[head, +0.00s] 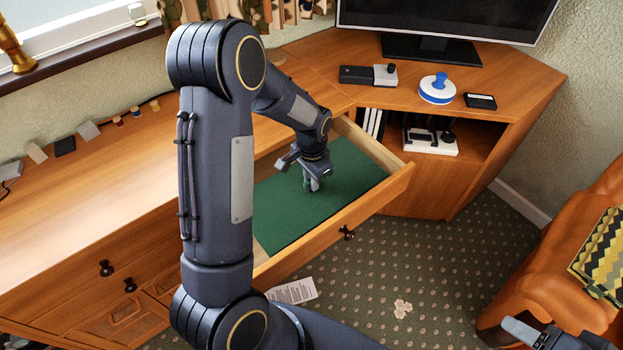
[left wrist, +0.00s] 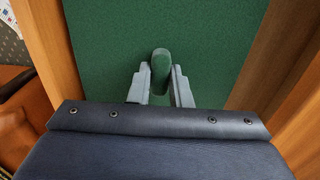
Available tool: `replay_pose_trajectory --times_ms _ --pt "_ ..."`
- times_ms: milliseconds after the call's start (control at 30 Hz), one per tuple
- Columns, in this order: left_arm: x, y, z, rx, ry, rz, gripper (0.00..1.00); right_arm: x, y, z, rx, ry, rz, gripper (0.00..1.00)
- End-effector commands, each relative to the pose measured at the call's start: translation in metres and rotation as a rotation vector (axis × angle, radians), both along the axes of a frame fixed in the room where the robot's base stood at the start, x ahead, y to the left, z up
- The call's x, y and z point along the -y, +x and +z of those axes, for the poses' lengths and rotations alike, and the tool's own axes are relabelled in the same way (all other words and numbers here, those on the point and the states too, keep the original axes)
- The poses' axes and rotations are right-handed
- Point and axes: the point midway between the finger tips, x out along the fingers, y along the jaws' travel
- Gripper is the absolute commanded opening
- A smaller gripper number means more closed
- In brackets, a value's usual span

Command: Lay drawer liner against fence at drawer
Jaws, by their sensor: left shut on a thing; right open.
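The green drawer liner (head: 345,170) is a flat sheet inside the open drawer (head: 385,190). My left gripper (head: 311,185) reaches down into the drawer over the liner. In the left wrist view its fingers (left wrist: 160,80) are shut on a rounded green grip (left wrist: 161,65), the same colour as the liner (left wrist: 110,50). There a brown strip shows between the liner's right edge and the drawer wall. I cannot tell which part is the fence, nor whether the liner touches it. My right gripper (head: 530,335), partly cut off at the bottom right, is open and empty.
The cabinet top (head: 110,190) holds small items along the wall. A corner stand (head: 440,60) carries a monitor, a blue and white round object (head: 437,88) and black boxes. An orange armchair (head: 560,270) stands at right. A paper (head: 292,291) lies on the carpet.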

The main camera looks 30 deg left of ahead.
Motion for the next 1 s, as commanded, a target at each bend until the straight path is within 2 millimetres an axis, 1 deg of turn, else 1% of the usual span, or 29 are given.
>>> replay_pose_trajectory --times_ms 133,267,700,800,1000 --pt "0.000 -0.001 -0.003 0.001 0.000 0.000 0.00 0.000 0.000 -0.003 0.000 0.000 0.000 0.55" --pt "0.000 -0.001 -0.010 0.001 0.000 0.000 0.00 0.000 0.000 -0.009 0.000 0.000 0.000 0.55" --pt "0.000 -0.001 -0.052 0.000 -0.001 0.000 0.00 0.000 0.000 -0.042 0.000 0.000 0.000 0.55" --pt "0.000 -0.001 -0.058 0.001 0.000 0.000 0.00 0.000 0.000 -0.047 0.000 0.000 0.000 0.55" --pt "0.000 0.000 -0.062 0.002 -0.001 0.000 0.00 0.000 0.000 -0.050 0.000 0.000 0.000 0.55"
